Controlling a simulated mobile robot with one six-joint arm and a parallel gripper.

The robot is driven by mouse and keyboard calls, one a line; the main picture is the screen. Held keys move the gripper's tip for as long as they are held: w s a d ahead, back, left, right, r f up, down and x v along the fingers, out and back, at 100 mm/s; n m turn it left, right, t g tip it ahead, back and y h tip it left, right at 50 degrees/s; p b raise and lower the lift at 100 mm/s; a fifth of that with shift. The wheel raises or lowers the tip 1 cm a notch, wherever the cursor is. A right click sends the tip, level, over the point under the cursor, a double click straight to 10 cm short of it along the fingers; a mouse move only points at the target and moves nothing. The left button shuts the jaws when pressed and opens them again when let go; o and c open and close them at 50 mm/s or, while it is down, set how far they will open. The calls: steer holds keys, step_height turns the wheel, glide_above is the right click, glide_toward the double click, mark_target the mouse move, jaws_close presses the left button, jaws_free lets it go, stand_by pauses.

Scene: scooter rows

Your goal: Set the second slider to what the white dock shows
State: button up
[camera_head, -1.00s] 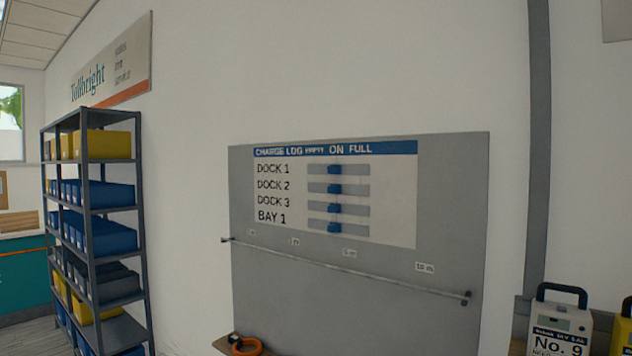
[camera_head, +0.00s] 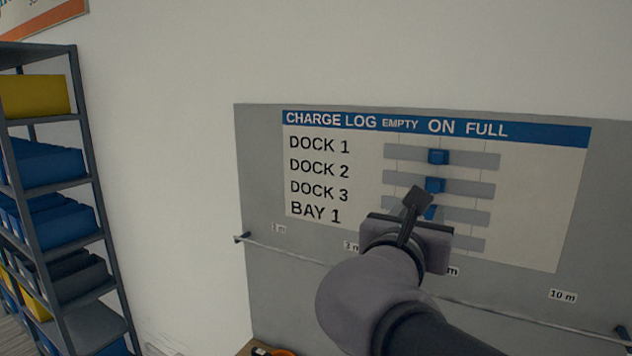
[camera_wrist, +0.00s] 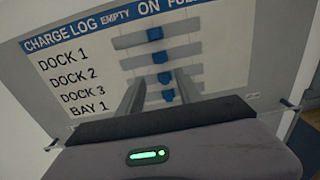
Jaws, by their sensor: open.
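The charge log board (camera_head: 340,235) hangs on the wall with rows DOCK 1, DOCK 2, DOCK 3 and BAY 1, under the marks EMPTY, ON and FULL. The second slider (camera_head: 434,185), a blue block in the DOCK 2 row, sits near the middle of its grey track; it also shows in the wrist view (camera_wrist: 163,57). My gripper (camera_head: 416,198) is open and empty in front of the board, its fingers over the lower rows in the picture. In the wrist view, the fingers (camera_wrist: 159,80) flank the slider column. Whether they touch the board is unclear. No white dock is in view now.
The DOCK 1 slider (camera_head: 438,157) is close above, and the DOCK 3 slider (camera_head: 431,212) close below, partly hidden by my gripper. A rail (camera_head: 300,254) crosses the board's lower part. A shelf with bins (camera_head: 75,275) stands at the left.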

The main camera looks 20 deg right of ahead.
mark_target(433, 188)
steer(key=x, duration=1.3)
steer(key=shift+w+d, duration=0.1)
steer(key=shift+d, duration=0.05)
steer(key=shift+w+d, duration=0.3)
steer(key=shift+w, duration=0.1)
jaws_close()
